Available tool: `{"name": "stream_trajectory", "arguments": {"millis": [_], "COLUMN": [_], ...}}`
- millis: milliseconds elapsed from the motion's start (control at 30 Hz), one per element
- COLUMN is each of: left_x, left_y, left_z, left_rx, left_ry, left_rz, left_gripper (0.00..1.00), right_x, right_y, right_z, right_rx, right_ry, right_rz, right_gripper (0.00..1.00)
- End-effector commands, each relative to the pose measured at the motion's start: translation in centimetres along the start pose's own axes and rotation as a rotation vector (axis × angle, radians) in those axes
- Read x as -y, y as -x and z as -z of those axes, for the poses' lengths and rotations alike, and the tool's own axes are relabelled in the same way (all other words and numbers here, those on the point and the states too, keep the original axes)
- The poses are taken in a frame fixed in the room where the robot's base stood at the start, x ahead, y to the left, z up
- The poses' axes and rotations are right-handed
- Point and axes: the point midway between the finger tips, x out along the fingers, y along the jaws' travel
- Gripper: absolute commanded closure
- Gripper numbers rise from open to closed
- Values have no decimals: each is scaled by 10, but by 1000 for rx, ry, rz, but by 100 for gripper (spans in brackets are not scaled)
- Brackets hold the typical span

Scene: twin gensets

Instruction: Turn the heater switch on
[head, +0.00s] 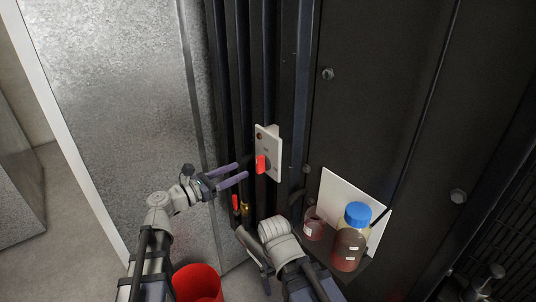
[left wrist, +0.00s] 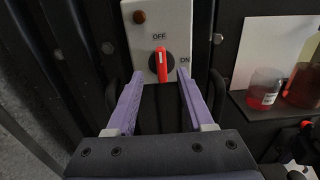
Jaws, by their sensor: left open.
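The heater switch is a pale plate (head: 271,145) on the dark panel, with a red knob (head: 261,164). In the left wrist view the red knob (left wrist: 161,66) sits on a black disc and points up toward OFF. ON is printed to its lower right. A dark brownish lamp (left wrist: 139,17) is above left. My left gripper (head: 242,170) is open, its purple fingers pointing at the knob. In the left wrist view the left gripper (left wrist: 160,74) has its fingertips at either side of the knob, apparently short of it. My right arm shows at the bottom; its fingertips do not show.
A blue-capped bottle (head: 348,246) and a small reddish jar (head: 313,226) stand on a ledge at the right, before a white sheet (head: 341,194). A red bucket (head: 197,284) is below. Dark vertical rails flank the switch; a grey metal panel (head: 120,90) is left.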

Motion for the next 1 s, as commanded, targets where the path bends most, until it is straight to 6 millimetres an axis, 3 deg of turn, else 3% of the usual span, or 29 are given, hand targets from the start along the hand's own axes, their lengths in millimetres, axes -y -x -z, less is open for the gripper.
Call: {"name": "stream_trajectory", "arguments": {"millis": [167,600,1000], "left_x": [-1,-1,0], "left_y": [-6,-67,-78], "left_z": [0,0,0], "left_rx": [2,0,0], "left_ry": [4,1,0], "left_rz": [0,2,0], "left_gripper": [48,48,48], "right_x": [0,0,0], "right_y": [0,0,0], "right_z": [0,0,0], "right_rx": [0,0,0], "right_ry": [0,0,0], "right_rz": [0,0,0], "right_gripper": [10,10,10]}}
